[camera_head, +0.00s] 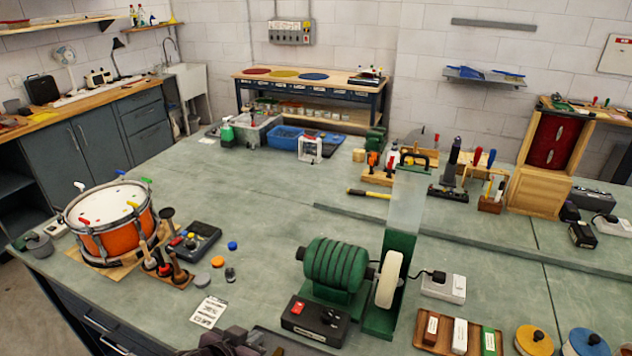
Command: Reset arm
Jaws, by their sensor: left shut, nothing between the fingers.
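My left gripper (232,341) shows as a dark shape at the bottom edge, left of centre. It is shut with nothing held, over the near edge of the bench (270,240). Most of it is cut off by the frame. My right gripper is not in view. An orange drum (108,243) with a white head stands on a wooden board at the left of the bench, with several coloured pieces around its rim. It is well apart from my left gripper.
A green bench grinder (337,270) with a pale wheel stands right of my left gripper, behind a black switch box (315,321). A printed card (208,311) lies close by. A wooden tray (420,342) is at the lower right. The bench middle is clear.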

